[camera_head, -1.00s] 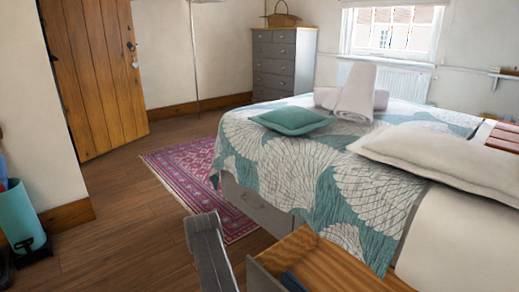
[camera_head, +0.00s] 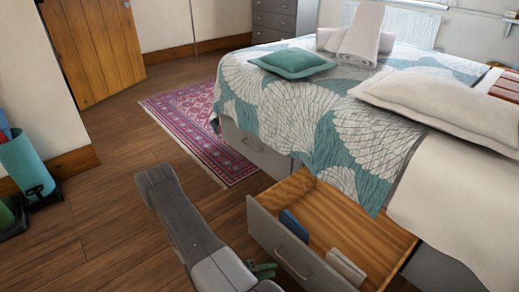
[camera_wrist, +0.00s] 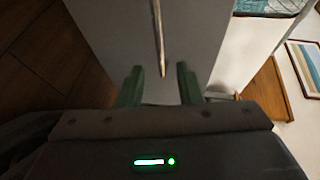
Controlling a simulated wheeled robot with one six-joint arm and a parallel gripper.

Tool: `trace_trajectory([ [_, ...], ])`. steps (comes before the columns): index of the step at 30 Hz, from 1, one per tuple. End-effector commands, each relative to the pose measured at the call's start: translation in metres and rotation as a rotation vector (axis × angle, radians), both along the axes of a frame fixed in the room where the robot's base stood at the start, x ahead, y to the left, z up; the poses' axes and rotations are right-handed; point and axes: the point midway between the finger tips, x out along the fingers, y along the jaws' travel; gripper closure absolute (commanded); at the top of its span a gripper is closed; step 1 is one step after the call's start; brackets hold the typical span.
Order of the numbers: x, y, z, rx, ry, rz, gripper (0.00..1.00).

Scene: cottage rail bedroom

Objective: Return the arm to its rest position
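My grey arm reaches forward from the bottom of the head view. My gripper (camera_head: 264,270) is small and partly cut off there, close in front of the open bed drawer (camera_head: 279,238). I cannot tell the exact distance to the handle.
The drawer holds a blue item (camera_head: 294,224) and a pale item (camera_head: 345,266). The bed (camera_head: 300,110) fills the right side. A patterned rug (camera_head: 195,125) lies beside it. Wooden floor (camera_head: 110,215) is clear on the left, near a teal bin (camera_head: 27,163).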

Motion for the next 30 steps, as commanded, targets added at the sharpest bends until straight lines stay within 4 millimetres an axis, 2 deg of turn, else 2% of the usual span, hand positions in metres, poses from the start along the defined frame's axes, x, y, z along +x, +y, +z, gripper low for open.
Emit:
trace_trajectory([
  [15,-0.015,0.048,0.01,0.002,-0.001,0.004,0.68],
  [30,-0.001,0.0,-0.001,-0.002,0.001,-0.005,0.68],
])
